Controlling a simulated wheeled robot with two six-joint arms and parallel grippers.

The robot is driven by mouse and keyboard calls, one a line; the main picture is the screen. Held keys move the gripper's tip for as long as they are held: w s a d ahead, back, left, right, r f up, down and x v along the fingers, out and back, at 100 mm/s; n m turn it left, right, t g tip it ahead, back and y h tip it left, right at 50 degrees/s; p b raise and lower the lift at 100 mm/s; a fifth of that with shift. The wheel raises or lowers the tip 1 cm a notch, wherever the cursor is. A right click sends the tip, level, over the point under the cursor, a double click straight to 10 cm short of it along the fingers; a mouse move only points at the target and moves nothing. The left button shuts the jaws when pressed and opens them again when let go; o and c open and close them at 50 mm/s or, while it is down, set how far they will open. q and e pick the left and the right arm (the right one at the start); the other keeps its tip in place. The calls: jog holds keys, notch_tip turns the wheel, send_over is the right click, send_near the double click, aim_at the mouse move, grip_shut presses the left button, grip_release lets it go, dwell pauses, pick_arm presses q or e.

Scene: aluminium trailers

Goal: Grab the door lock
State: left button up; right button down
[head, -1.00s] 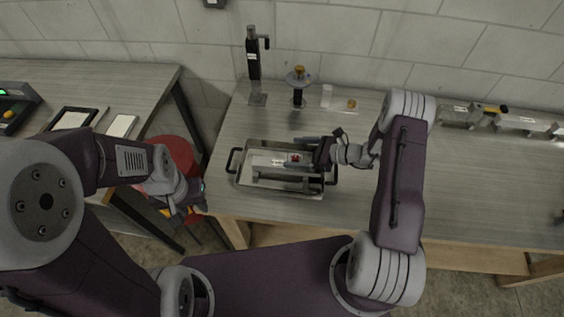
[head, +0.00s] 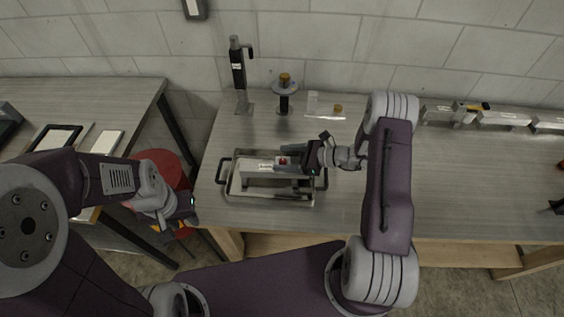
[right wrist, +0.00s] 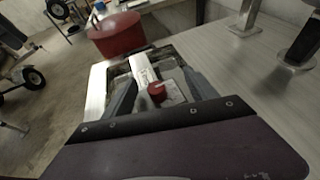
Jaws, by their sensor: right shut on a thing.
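The door lock (head: 258,165), a pale metal bar-shaped part with a red knob, is at the metal tray (head: 222,192) on the middle table. My right gripper (head: 289,160) is shut on the lock near the red knob. The right wrist view shows the knob (right wrist: 157,92) and the lock's pale body between the two dark fingers. I cannot tell whether the lock is clear of the tray floor. Another long grey part (head: 280,193) lies along the tray's near side. My left gripper (head: 184,212) hangs left of the table, away from the lock; its jaws are too small to read.
Behind the tray stand a black upright stand (head: 238,70) and a round-topped post (head: 285,88). Several metal parts (head: 505,118) line the back right. A red stool (head: 160,170) stands in the gap between the tables. The table right of my right arm is largely clear.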

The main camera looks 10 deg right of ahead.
notch_tip(320, 180, up, 3)
jog(key=shift+f, duration=0.1)
jog(key=w+r+b+v, duration=0.2)
jog(key=v, duration=1.1)
jog(key=shift+d, duration=0.25)
